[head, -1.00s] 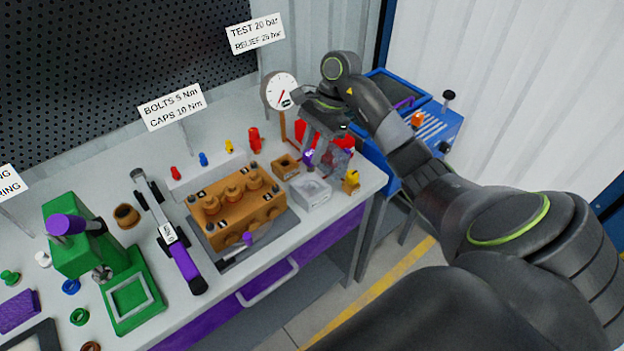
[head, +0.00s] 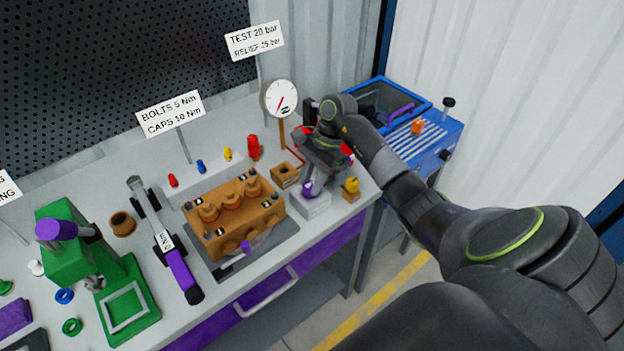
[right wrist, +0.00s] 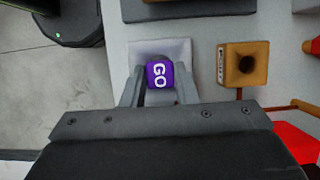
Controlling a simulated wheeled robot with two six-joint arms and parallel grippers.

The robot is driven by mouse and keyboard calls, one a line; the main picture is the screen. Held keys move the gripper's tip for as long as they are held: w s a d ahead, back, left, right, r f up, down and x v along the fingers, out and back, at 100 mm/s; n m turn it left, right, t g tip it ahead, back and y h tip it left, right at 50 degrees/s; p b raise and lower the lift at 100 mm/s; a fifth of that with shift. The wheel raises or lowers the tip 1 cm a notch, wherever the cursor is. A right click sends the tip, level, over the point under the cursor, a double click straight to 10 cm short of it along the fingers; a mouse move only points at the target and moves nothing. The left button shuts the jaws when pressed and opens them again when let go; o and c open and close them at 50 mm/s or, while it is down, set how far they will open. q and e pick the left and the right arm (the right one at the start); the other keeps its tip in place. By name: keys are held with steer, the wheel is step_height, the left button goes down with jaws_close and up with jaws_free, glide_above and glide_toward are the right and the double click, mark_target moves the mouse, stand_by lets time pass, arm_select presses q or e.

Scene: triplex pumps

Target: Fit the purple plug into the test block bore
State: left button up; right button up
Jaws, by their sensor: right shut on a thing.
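The purple plug (head: 308,188), lettered "GO", is held by my right gripper (head: 313,186). In the right wrist view, the plug (right wrist: 160,75) sits between the two fingers of the gripper (right wrist: 159,86). The plug is over a light grey block (head: 317,206); the gripper hides whether they touch. The grey block (right wrist: 178,48) shows partly behind the plug in the wrist view. A tan block with a dark round bore (head: 285,175) stands beside it, and its open bore (right wrist: 245,64) faces up in the wrist view. My left gripper is out of view.
A small block with a yellow top (head: 351,188) stands close right of the grey block. A gauge (head: 280,99) on a post and red parts are behind. The orange pump body (head: 236,215) is to the left. The bench's front edge is close.

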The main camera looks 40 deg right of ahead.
steer(key=o, duration=1)
steer(key=shift+d+r, duration=0.1)
steer(key=shift+r, duration=0.1)
steer(key=b+v, duration=0.1)
steer(key=v, duration=0.4)
steer(key=shift+d+r+b, duration=0.1)
steer(key=shift+r+b, duration=0.1)
steer(key=shift+b, duration=0.1)
steer(key=p+v, duration=0.4)
steer(key=v, duration=0.2)
steer(key=shift+r, duration=0.2)
